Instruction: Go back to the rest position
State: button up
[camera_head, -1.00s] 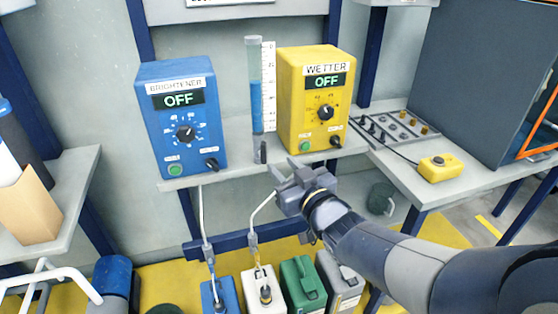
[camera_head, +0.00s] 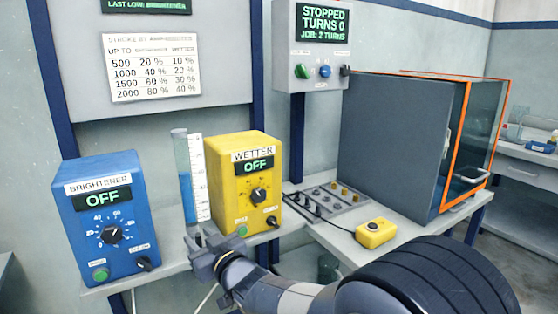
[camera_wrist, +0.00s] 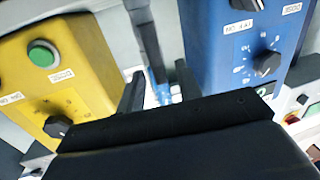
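My gripper (camera_head: 198,236) is in front of the shelf, below the graduated cylinder and between the two pump boxes. In the wrist view its two fingers (camera_wrist: 158,72) stand apart with nothing held between them. The blue BRIGHTENER box (camera_head: 108,218) is to its left; it also fills the right of the wrist view (camera_wrist: 215,50). The yellow WETTER box (camera_head: 240,190) is to its right and shows at the left of the wrist view (camera_wrist: 80,75). Both boxes read OFF. The clear cylinder (camera_head: 187,180) with blue liquid stands behind my gripper.
A panel (camera_head: 325,60) reading STOPPED, TURNS 0 hangs above. A stroke chart (camera_head: 152,68) is on the wall.

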jog(key=shift+w+a, duration=0.5)
jog(key=shift+w+p, duration=0.15)
jog(key=shift+p, duration=0.2)
jog(key=shift+d+m, duration=0.2)
jog(key=shift+m, duration=0.3)
jog(key=shift+f, duration=0.1)
